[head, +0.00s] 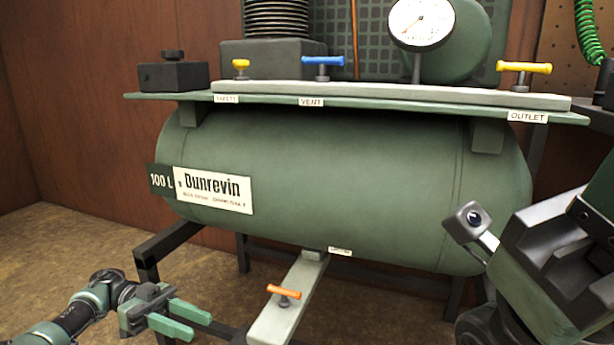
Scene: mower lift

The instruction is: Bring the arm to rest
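My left gripper (202,326) is at the lower left, low in front of the green tank. Its two green fingers point right, with a gap between them and nothing held. It is left of the pale outlet arm with the orange handle (284,292) and apart from it. My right arm is large and close at the right edge. A grey block with a lens (470,222) and a green body (540,265) show on it; its fingers cannot be made out.
The green tank (340,190) carries a shelf with a yellow safety handle (240,64), a blue vent handle (322,61), a yellow outlet handle (524,68) and a gauge (420,22). Dark stand legs (165,241) are near my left gripper. Brown floor (60,250) is open at left.

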